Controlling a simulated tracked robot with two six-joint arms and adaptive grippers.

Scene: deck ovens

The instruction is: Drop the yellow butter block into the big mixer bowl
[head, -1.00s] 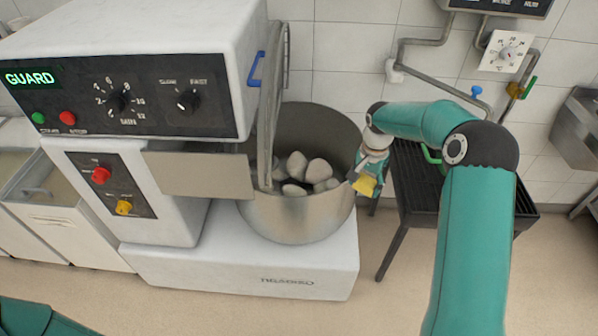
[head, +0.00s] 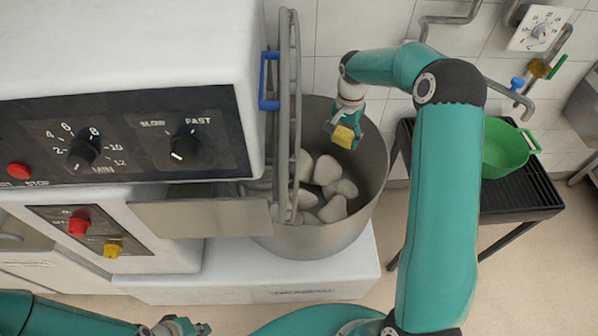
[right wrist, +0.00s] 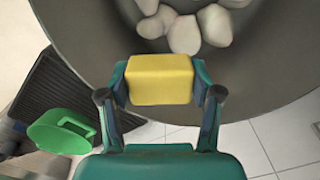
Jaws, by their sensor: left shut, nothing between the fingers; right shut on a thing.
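The yellow butter block (head: 343,137) is held between the fingers of my right gripper (head: 345,130). The right wrist view shows the butter block (right wrist: 160,79) with my right gripper's fingers (right wrist: 161,84) shut on its two sides. The big steel mixer bowl (head: 330,238) stands on the mixer base and holds several pale lumps (head: 327,170). In the head view, the butter is over the back right part of the bowl's opening. In the right wrist view, the bowl wall (right wrist: 270,60) lies behind it. My left gripper (head: 190,327) is low at the bottom left, shut and empty.
A barred guard (head: 290,120) with a blue handle (head: 268,82) stands upright across the bowl's left part. The white mixer head (head: 130,60) is left of it. A dark rack (head: 530,190) with a green tub (head: 508,148) stands right of the bowl.

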